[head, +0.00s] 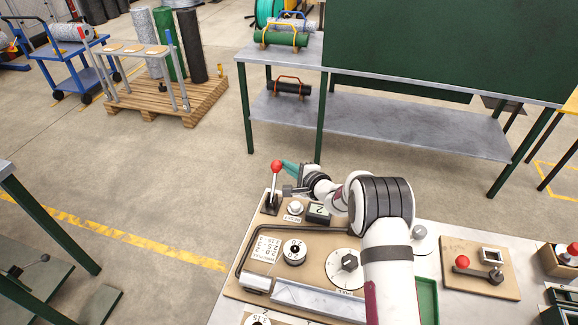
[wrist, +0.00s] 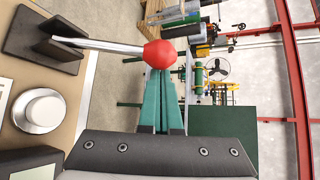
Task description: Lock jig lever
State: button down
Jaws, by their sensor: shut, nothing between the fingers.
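The jig lever has a red ball knob (head: 276,167) on a metal rod that rises nearly upright from a dark bracket (head: 270,204) at the jig board's far left corner. In the wrist view the red ball (wrist: 160,54) and rod lie sideways, with the bracket (wrist: 45,38) at upper left. My gripper (head: 285,166) has teal fingers, shut and empty, with tips right by the ball on its right side. In the wrist view the ball hides the fingertips of my gripper (wrist: 162,78); whether they touch it I cannot tell.
The tan jig board (head: 236,290) carries a silver button (head: 295,208), a small display (head: 318,213), a black-knobbed dial (head: 294,252) and a white dial (head: 346,266). A smaller board (head: 450,285) with another red-knobbed lever lies at right. Open floor lies beyond the bench.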

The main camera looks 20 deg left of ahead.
jog(key=shift+s, duration=0.1)
jog(key=shift+s+r+t, duration=0.15)
jog(key=shift+r+t, duration=0.05)
jog(key=shift+t, duration=0.1)
jog(key=shift+s+r+n+y, duration=0.2)
jog(key=shift+s+n+y, duration=0.1)
jog(key=shift+n, duration=0.1)
jog(key=shift+s+r+n+t+y, duration=0.2)
jog(key=shift+s+n+t, duration=0.15)
jog(key=shift+s+t, duration=0.15)
jog(key=shift+s+r+n+t+y, duration=0.1)
jog(key=shift+s+r+n+t, duration=0.1)
jog(key=shift+s+n+t, duration=0.2)
jog(key=n+t+y, duration=0.2)
jog(key=n+y, duration=0.1)
jog(key=n, duration=0.1)
send_near(280, 165)
jog(key=s+a+r, duration=0.1)
jog(key=s+a, duration=0.3)
jog(key=a, duration=0.1)
jog(key=shift+r, duration=0.2)
jog(key=shift+m, duration=0.25)
